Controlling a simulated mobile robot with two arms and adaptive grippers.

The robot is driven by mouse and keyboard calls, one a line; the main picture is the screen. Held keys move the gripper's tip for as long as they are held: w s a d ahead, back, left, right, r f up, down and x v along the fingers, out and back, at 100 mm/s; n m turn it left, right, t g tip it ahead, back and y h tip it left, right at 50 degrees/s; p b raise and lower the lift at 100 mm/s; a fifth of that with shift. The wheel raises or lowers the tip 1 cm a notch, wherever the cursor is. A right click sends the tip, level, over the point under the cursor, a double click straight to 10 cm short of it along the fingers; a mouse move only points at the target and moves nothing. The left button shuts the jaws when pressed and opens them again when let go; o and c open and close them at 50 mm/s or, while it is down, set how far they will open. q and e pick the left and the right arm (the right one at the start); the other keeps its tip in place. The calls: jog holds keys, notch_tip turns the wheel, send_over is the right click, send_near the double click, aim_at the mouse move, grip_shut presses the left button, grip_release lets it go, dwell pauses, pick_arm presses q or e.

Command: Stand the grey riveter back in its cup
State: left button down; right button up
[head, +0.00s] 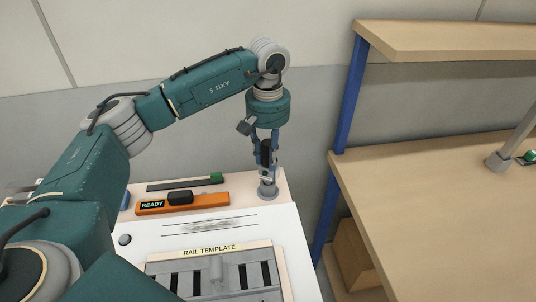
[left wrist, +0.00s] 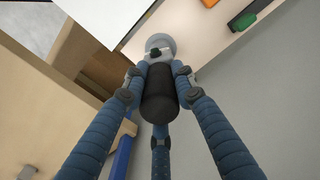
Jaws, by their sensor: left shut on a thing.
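My left gripper (head: 265,160) points down over the far right corner of the white bench and is shut on the riveter (head: 266,152), which is upright. In the left wrist view the riveter (left wrist: 160,98) shows its dark rounded end between the blue fingers of the left gripper (left wrist: 158,74). The round grey cup (head: 267,190) stands straight below it; it also shows in the left wrist view (left wrist: 161,41). The riveter's lower end meets or overlaps the cup in both views; I cannot tell how deep it sits. My right gripper is not in view.
An orange tool marked READY (head: 182,204) and a green-ended dark bar (head: 185,183) lie left of the cup. The rail template (head: 210,257) lies in front. A wooden workbench (head: 440,190) with a blue post (head: 347,100) stands to the right, past a gap.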

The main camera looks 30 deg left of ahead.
pick_arm(q)
jog(key=shift+f+b, duration=0.55)
jog(key=shift+f, duration=0.25)
jog(key=c, duration=1.3)
grip_release()
jog(key=shift+c, duration=0.2)
notch_tip(320, 180, up, 12)
jog(key=shift+r, duration=0.1)
